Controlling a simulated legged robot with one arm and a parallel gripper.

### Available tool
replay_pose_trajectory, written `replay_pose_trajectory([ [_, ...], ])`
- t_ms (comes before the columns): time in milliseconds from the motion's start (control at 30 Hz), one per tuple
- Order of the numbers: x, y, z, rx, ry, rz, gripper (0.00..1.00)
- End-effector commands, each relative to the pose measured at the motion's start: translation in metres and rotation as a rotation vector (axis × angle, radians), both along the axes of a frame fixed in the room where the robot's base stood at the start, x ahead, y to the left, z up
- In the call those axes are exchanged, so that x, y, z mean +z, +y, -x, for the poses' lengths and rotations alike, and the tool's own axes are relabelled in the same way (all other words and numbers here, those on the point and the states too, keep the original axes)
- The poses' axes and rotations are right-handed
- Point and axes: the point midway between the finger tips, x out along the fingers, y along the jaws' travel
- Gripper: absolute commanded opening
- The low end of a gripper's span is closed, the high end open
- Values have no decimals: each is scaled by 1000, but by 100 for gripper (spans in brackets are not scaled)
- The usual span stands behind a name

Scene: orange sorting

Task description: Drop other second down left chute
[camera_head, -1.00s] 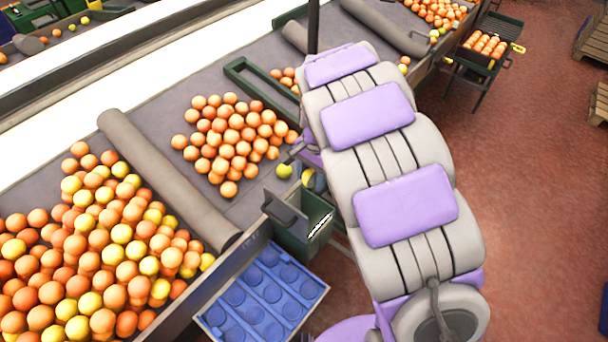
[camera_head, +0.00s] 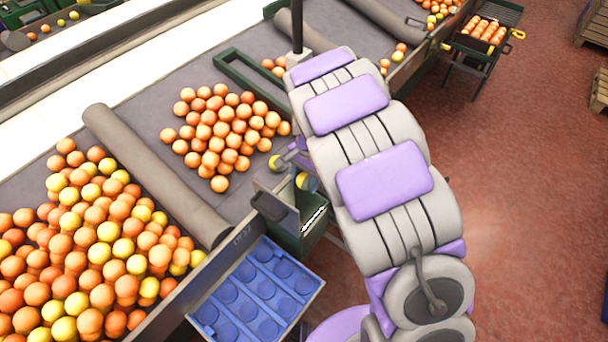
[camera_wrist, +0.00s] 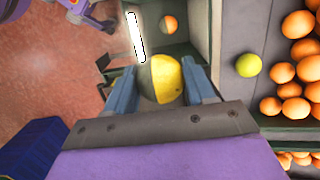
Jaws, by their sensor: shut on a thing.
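My gripper (camera_wrist: 160,72) is shut on a yellow fruit (camera_wrist: 168,82), its two blue-grey fingers on either side. The fruit is bright yellow on one side and dull grey-brown on the other. In the head view the held fruit (camera_head: 303,181) shows as a small yellow patch at the green chute box (camera_head: 290,238), mostly hidden by my arm. The wrist view shows the chute box (camera_wrist: 207,28) just beyond the fingers, with an orange fruit (camera_wrist: 170,24) inside. The held fruit overlaps its near edge. A second yellow fruit (camera_wrist: 248,65) lies loose on the grey table, right of the chute.
A pile of oranges (camera_head: 225,130) lies on the table behind the chute. A larger mixed pile (camera_head: 90,245) lies left, past a grey roller (camera_head: 150,170). A blue tray (camera_head: 255,295) sits before the chute.

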Motion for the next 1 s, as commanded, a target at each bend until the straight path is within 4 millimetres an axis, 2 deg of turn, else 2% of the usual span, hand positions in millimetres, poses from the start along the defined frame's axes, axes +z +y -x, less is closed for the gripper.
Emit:
replay_pose_trajectory([
  [200,-23,5,0,2,0,5,23],
  [433,-48,0,0,2,0,0,23],
  [800,-54,1,0,2,-1,2,23],
  [833,-54,2,0,2,-1,2,55],
  [1000,-54,3,0,2,-1,3,71],
])
